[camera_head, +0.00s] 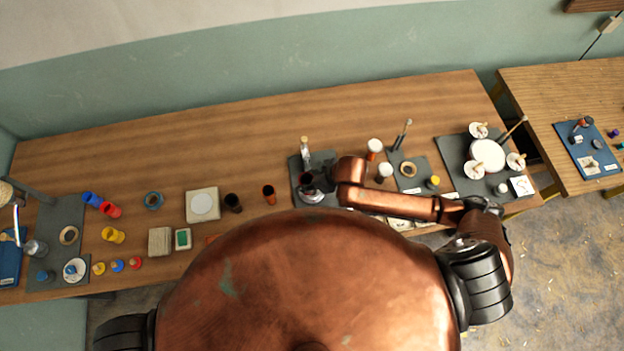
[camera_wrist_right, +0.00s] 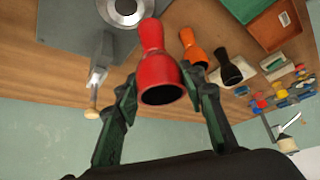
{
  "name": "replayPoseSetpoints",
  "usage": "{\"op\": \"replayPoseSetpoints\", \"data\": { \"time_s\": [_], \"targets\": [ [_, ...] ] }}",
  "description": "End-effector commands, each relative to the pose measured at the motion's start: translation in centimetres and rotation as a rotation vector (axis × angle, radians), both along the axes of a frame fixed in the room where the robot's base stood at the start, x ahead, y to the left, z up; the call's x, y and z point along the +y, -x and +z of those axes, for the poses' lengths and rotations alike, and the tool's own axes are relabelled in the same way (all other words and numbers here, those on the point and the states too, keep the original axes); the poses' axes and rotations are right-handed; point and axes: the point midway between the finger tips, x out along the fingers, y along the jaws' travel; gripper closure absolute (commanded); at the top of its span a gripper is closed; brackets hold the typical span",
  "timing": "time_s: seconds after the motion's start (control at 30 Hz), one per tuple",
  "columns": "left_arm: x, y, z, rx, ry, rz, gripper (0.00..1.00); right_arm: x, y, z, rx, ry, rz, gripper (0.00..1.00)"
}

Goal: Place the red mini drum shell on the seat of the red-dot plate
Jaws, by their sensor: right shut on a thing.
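The red mini drum shell (camera_wrist_right: 153,62) is between the fingers of my right gripper (camera_wrist_right: 165,85) in the right wrist view. Its dark open mouth faces the camera and its narrower end points away. My right gripper (camera_head: 318,182) is shut on it. In the head view the gripper hangs over the grey mat, and the shell is mostly hidden and too dark to tell. A silver round plate (camera_head: 312,196) lies on that mat below the gripper; it also shows at the top of the right wrist view (camera_wrist_right: 124,8), apart from the shell. No red dot can be made out. My left gripper is out of view.
An orange shell (camera_wrist_right: 193,48) and a black shell (camera_wrist_right: 227,68) stand beside the mat (camera_wrist_right: 75,30). A brush-like tool (camera_head: 305,150) stands at the mat's back. White-topped drums (camera_head: 375,147) are close to the right. The table's back strip is clear.

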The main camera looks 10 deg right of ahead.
Motion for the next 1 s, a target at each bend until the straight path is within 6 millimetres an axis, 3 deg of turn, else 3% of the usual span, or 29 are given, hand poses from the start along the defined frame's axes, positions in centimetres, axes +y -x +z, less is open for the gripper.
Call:
{"op": "replayPoseSetpoints", "data": {
  "time_s": [0.2, 0.43, 0.6, 1.0],
  "targets": [
    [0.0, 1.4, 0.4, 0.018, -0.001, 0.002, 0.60, -1.7, -2.1, -3.4, 0.003, 0.000, -0.001, 0.87],
    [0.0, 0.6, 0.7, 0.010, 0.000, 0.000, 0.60, -2.4, -3.0, -4.9, 0.003, 0.000, -0.002, 0.87],
    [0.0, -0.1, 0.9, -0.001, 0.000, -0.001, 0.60, -2.3, -2.9, -7.3, 0.004, -0.001, 0.000, 0.87],
    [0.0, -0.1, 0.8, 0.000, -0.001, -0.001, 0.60, -2.3, -2.9, -8.0, 0.003, -0.001, 0.001, 0.87]
  ]
}}
